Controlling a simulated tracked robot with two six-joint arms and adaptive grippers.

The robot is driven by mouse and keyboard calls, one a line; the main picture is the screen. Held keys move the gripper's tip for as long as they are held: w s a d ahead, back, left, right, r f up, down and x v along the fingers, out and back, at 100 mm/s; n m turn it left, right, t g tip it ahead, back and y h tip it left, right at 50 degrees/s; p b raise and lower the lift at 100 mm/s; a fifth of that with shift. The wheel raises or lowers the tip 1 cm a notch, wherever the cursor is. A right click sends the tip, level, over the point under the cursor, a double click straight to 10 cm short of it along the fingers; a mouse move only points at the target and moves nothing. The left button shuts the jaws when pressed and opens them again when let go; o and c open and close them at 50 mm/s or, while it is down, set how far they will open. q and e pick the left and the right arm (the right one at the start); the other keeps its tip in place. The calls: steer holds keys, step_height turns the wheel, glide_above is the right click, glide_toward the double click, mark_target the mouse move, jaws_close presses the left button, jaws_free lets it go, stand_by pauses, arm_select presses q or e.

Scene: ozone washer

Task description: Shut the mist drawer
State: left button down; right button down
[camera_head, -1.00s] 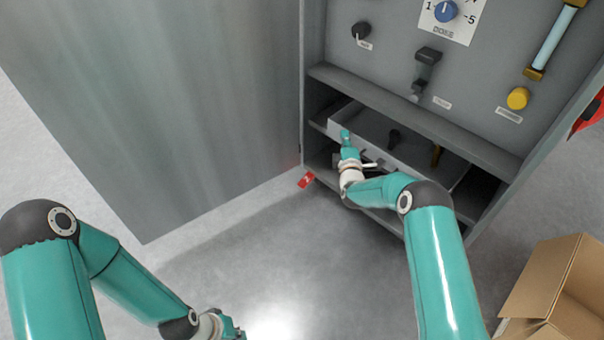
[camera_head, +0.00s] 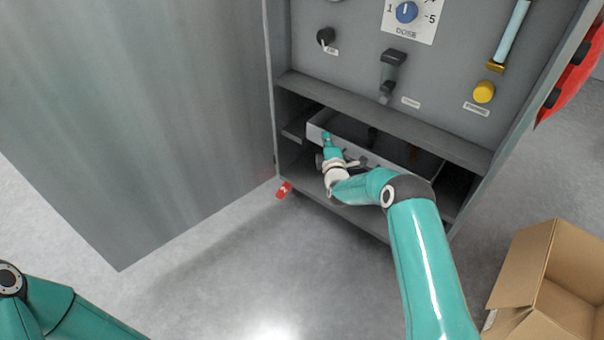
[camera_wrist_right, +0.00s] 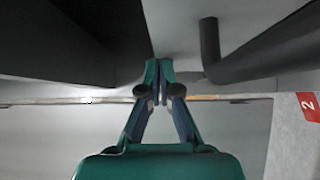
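The mist drawer (camera_head: 316,133) is a light grey tray low in the grey cabinet, under a shelf edge. It stands partly out, with a strip of its dark inside showing. My right gripper (camera_head: 326,138) is at the left part of the drawer front and seems to touch it; the head view does not settle contact. In the right wrist view its fingers (camera_wrist_right: 160,82) are together with nothing seen between them, close to a grey surface. My right forearm hides part of the drawer front. Of my left arm only links show at the lower left; its gripper is out of view.
A dark bent bar (camera_wrist_right: 211,50) is right of the fingers in the wrist view. A large grey door (camera_head: 130,120) stands open at left. An open cardboard box (camera_head: 530,265) is at lower right. The floor between is clear.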

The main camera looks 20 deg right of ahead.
steer(key=s+a+r+y+p, duration=0.15)
steer(key=s+a+p, duration=0.35)
steer(key=s, duration=0.8)
steer(key=s+a+f+m+g+y+b, duration=0.1)
steer(key=s+a+f+m+g+y, duration=0.15)
steer(key=s+a+f+g, duration=0.4)
steer(key=s+a+f+m+g+y, duration=0.2)
steer(key=s+a+f+m, duration=0.2)
steer(key=s, duration=0.6)
steer(key=s+a+f+m+g+y, duration=0.1)
steer(key=s+a+m+g, duration=0.15)
steer(key=s, duration=0.35)
steer(key=s+a+f+m+g, duration=0.1)
steer(key=s+f+m+g, duration=0.2)
steer(key=s, duration=0.4)
steer(key=s+a+m+g+y, duration=0.1)
steer(key=s+m+g, duration=0.2)
steer(key=s+m, duration=0.25)
step_height(320, 180, up, 32)
steer(key=p, duration=3.1)
steer(key=shift+s+a+p, duration=0.15)
steer(key=shift+s+p, duration=0.2)
steer(key=shift+s, duration=0.1)
steer(key=shift+f, duration=0.1)
